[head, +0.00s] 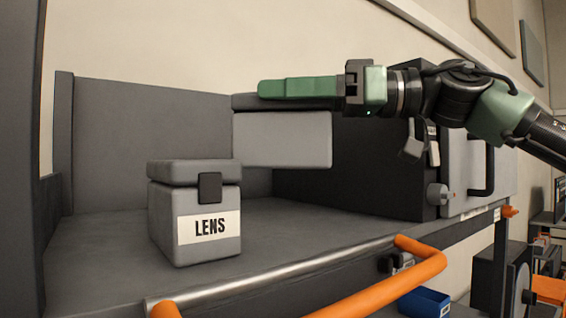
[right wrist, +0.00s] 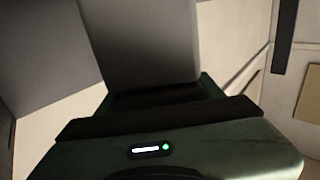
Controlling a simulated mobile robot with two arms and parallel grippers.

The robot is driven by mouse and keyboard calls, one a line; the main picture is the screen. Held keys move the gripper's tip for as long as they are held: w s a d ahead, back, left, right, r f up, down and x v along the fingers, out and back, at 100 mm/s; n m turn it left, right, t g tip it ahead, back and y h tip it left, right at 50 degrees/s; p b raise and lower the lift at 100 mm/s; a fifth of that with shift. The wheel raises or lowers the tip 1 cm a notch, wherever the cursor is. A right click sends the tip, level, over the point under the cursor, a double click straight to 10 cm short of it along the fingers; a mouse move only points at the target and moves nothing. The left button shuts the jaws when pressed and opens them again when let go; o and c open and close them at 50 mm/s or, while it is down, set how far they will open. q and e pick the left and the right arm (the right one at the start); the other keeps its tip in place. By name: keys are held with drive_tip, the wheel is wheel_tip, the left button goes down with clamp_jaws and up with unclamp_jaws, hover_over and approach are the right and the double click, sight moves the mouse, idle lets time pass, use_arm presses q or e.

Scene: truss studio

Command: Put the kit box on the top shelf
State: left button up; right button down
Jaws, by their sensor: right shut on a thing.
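My right gripper (head: 268,90) comes in from the right with its green fingers level. It is shut on the upper part of a plain grey box, the kit box (head: 285,138), which has a darker lid band. The box hangs level above the grey shelf deck (head: 310,222), apart from it, behind and to the right of the LENS box. In the right wrist view a grey face of the kit box (right wrist: 140,45) stands at the green gripper. Any label on it is hidden from both views. My left gripper is not in view.
A lidded grey box marked LENS (head: 208,228) stands on the deck at left. A dark cabinet (head: 375,170) with a handle stands at right. An orange rail (head: 390,285) runs along the front edge. A blue bin (head: 424,302) sits lower. Deck between LENS box and cabinet is clear.

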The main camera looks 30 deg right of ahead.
sight(282, 160)
drive_tip(key=f, duration=0.2)
drive_tip(key=w+f, duration=0.1)
drive_tip(key=f, duration=0.1)
drive_tip(key=shift+w+a+f, duration=0.15)
drive_tip(key=shift+w+f, duration=0.05)
drive_tip(key=shift+f, duration=0.25)
drive_tip(key=f, duration=0.1)
drive_tip(key=s+f+p, duration=0.1)
drive_tip(key=shift+f, duration=0.35)
drive_tip(key=shift+w+f, duration=0.1)
drive_tip(key=shift+f, duration=0.25)
drive_tip(key=shift+w+f, duration=0.15)
drive_tip(key=shift+w, duration=0.05)
drive_tip(key=shift+c, duration=1.3)
unclamp_jaws()
drive_tip(key=shift+f, duration=0.1)
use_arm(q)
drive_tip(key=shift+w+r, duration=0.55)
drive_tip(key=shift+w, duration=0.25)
use_arm(e)
drive_tip(key=shift+s+a, duration=0.1)
drive_tip(key=shift+s, duration=0.05)
